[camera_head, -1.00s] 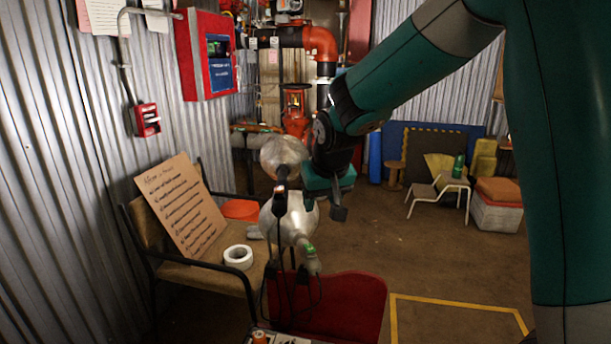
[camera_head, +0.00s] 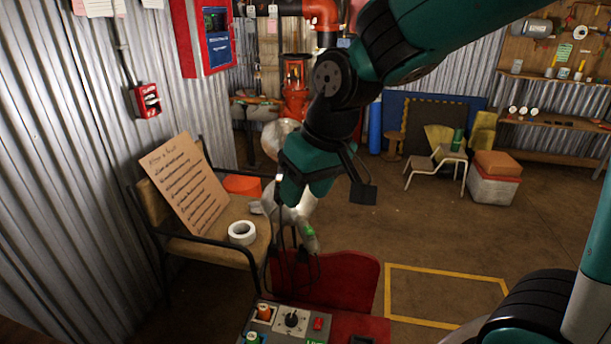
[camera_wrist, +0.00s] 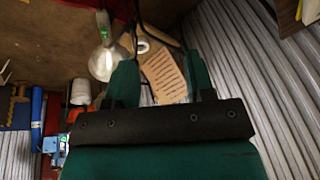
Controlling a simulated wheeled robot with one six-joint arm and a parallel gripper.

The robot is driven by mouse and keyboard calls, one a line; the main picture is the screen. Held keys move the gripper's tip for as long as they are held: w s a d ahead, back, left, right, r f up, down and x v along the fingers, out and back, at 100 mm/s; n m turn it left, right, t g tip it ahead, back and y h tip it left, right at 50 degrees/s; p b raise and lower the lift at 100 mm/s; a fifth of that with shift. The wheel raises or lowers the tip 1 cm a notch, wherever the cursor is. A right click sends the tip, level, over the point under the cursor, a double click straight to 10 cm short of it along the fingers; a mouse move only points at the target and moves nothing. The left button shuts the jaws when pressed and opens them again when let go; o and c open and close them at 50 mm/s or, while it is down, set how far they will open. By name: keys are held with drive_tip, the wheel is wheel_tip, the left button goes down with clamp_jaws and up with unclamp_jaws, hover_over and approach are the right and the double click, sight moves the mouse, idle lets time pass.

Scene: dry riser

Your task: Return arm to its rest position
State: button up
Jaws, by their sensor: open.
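My arm, green with black joints, reaches down from the upper right in the head view. My gripper (camera_head: 287,190) hangs in front of a silvery rounded object (camera_head: 306,205) and hides part of it. In the wrist view the two green fingers of my gripper (camera_wrist: 161,72) stand apart, with nothing held between them. The cardboard sign (camera_wrist: 165,76) shows in the gap, some way beyond. Whether the gripper touches the silvery object cannot be told.
A bench (camera_head: 208,250) at the left carries a handwritten sign (camera_head: 186,186) and a white tape roll (camera_head: 242,233). A control panel (camera_head: 291,320) with knobs is at the bottom, before a red panel (camera_head: 345,283). Open floor (camera_head: 440,235) lies to the right.

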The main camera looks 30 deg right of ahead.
drive_tip(key=shift+s+a+r, duration=0.15)
drive_tip(key=shift+s, duration=0.2)
drive_tip(key=s+a+r+n+g+y+p, duration=0.1)
drive_tip(key=s+a+r+n+p, duration=0.1)
drive_tip(key=s+r+p, duration=0.2)
drive_tip(key=s+a+r+n+g+p, duration=0.1)
drive_tip(key=s+a+r+n+p, duration=0.1)
drive_tip(key=s, duration=0.8)
wheel_tip(320, 180, up, 3)
drive_tip(key=shift+s+a+n+g+y+p, duration=0.35)
drive_tip(key=shift+a+p, duration=0.3)
drive_tip(key=shift+p, duration=0.45)
drive_tip(key=shift+d, duration=0.1)
